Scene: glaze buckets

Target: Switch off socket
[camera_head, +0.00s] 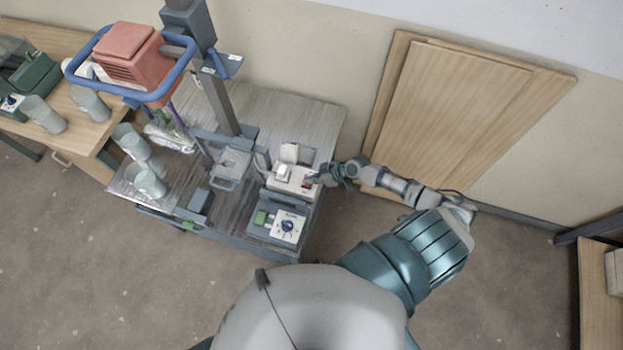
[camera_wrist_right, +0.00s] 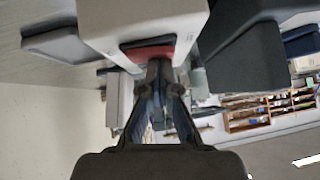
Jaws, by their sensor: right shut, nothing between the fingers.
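The socket (camera_head: 292,181) is a white box with a red switch on the right part of the metal-topped table. In the right wrist view the white socket (camera_wrist_right: 143,22) fills the top middle, and its red switch (camera_wrist_right: 150,51) faces my gripper. My right gripper (camera_head: 314,179) is at the right side of the socket, close to the red switch. In the wrist view its fingertips (camera_wrist_right: 158,70) are together and empty, right at the red switch; I cannot tell whether they touch it. My left gripper is not in view.
A grey box with a dial (camera_head: 287,226) stands in front of the socket. A mixer with a red motor (camera_head: 131,50) and blue ring rises at the left. Several grey buckets (camera_head: 148,182) stand on the table's left side. Wooden boards (camera_head: 450,110) lean on the wall.

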